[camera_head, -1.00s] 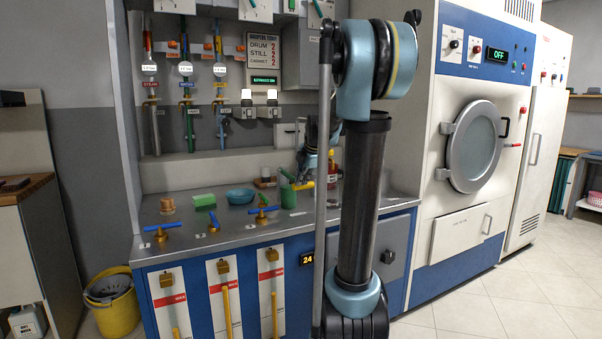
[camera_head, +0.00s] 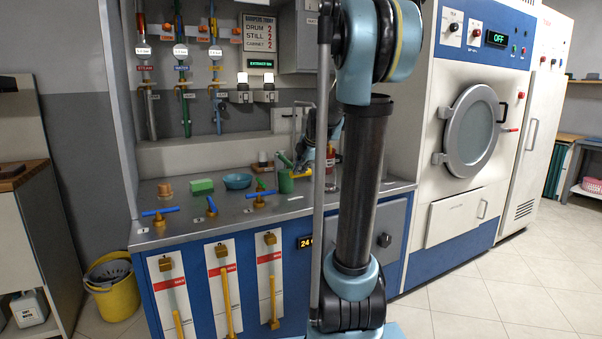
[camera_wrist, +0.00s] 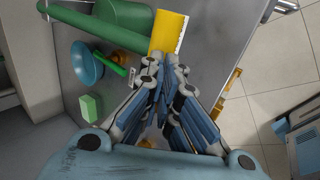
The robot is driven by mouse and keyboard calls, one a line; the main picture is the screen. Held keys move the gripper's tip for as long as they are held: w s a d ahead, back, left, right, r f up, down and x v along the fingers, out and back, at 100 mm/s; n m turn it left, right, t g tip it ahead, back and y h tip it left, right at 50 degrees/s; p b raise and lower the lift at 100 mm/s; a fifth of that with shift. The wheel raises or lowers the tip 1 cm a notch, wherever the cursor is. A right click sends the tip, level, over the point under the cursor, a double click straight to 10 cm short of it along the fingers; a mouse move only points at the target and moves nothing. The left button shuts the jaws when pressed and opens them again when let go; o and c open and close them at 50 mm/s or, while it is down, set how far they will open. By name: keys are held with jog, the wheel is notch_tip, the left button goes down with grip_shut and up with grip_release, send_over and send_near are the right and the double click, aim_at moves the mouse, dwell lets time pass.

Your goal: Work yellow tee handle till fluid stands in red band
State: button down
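A yellow handle piece (camera_head: 300,173) shows beside the green cylinder (camera_head: 286,184) at the back right of the steel counter. In the wrist view the yellow piece (camera_wrist: 170,30) lies just beyond my fingertips, beside the green cylinder (camera_wrist: 122,18) and a long green bar (camera_wrist: 95,28). My gripper (camera_wrist: 164,66) has its fingertips drawn together at the near end of the yellow piece; whether they touch it is unclear. Three white gauge panels on the counter front carry red bands: left (camera_head: 166,284), middle (camera_head: 222,270), right (camera_head: 270,257). Yellow columns show in them.
Blue-handled brass valves (camera_head: 160,214), a green block (camera_head: 201,186) and a blue bowl (camera_head: 237,181) stand on the counter left of the cylinder. A dryer (camera_head: 470,140) stands to the right. A yellow bucket (camera_head: 113,288) is on the floor at left. Floor at right is clear.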

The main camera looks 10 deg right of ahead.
jog(key=v, duration=1.3)
jog(key=shift+r, duration=0.35)
jog(key=shift+a, duration=0.1)
dwell(0.8)
jog(key=s+f+m+g+h, duration=0.1)
jog(key=s+f+m+g, duration=0.1)
jog(key=s+f+m, duration=0.8)
jog(key=s+a+f+m+g+h, duration=0.1)
jog(key=s+f+m+g, duration=0.1)
jog(key=s+f+m, duration=0.9)
jog(key=s+f, duration=0.8)
jog(key=s, duration=0.5)
jog(key=shift+m+g, duration=0.3)
jog(key=shift+s, duration=0.1)
jog(key=shift+w+f, duration=0.15)
jog(key=shift+w, duration=0.3)
